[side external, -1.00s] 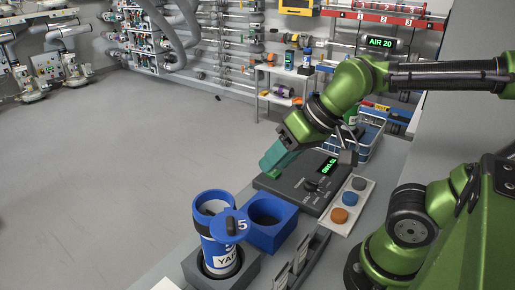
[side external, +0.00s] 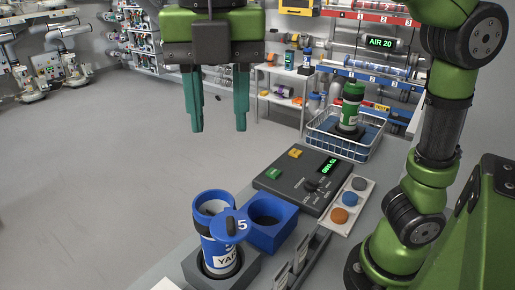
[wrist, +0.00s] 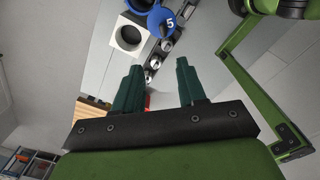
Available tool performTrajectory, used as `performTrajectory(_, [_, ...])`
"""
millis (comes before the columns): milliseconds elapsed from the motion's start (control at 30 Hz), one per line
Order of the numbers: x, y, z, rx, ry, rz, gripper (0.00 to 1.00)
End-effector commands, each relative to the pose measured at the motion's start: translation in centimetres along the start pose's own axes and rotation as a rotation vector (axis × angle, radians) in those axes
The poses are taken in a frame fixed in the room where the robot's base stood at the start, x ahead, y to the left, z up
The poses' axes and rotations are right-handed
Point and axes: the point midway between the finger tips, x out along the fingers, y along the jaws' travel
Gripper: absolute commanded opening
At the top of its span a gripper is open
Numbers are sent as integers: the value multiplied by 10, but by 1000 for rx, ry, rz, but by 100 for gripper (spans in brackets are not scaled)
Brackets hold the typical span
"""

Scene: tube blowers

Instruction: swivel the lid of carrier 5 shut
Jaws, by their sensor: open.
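Carrier 5 (side external: 219,250) is a blue and white tube standing upright in a grey socket block (side external: 240,274) at the bench's front. Its blue lid (side external: 231,226), marked 5, is swung out to the side, and the tube's mouth is uncovered. The lid also shows at the top of the wrist view (wrist: 166,20). My gripper (side external: 216,129) has teal fingers spread apart, with nothing between them. It hangs pointing down, well above carrier 5 and apart from it.
A blue block with a round hole (side external: 284,229) stands next to the carrier. Behind are a dark control panel (side external: 275,178) and a plate with round buttons (side external: 350,199). A wire basket (side external: 372,150) holds a green carrier (side external: 350,107). Slotted grey holders (side external: 301,255) stand right of the carrier.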

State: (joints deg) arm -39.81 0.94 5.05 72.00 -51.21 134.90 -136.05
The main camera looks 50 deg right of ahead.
Motion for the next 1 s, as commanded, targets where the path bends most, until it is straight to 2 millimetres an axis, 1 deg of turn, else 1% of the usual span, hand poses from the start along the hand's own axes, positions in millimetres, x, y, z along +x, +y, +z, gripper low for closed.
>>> performTrajectory(100, [1,-3,-2,-67,13,-16,40])
performTrajectory(167, [3,-4,-2,-82,13,-18,40])
performTrajectory(267, [11,-4,-2,-86,12,-20,40])
performTrajectory(367, [25,-4,-2,-86,11,-20,40])
performTrajectory(567, [65,-5,-3,-84,13,-20,40])
performTrajectory(800, [118,-6,-4,-82,14,-20,40])
performTrajectory(1000, [152,-6,-4,-82,14,-19,40])
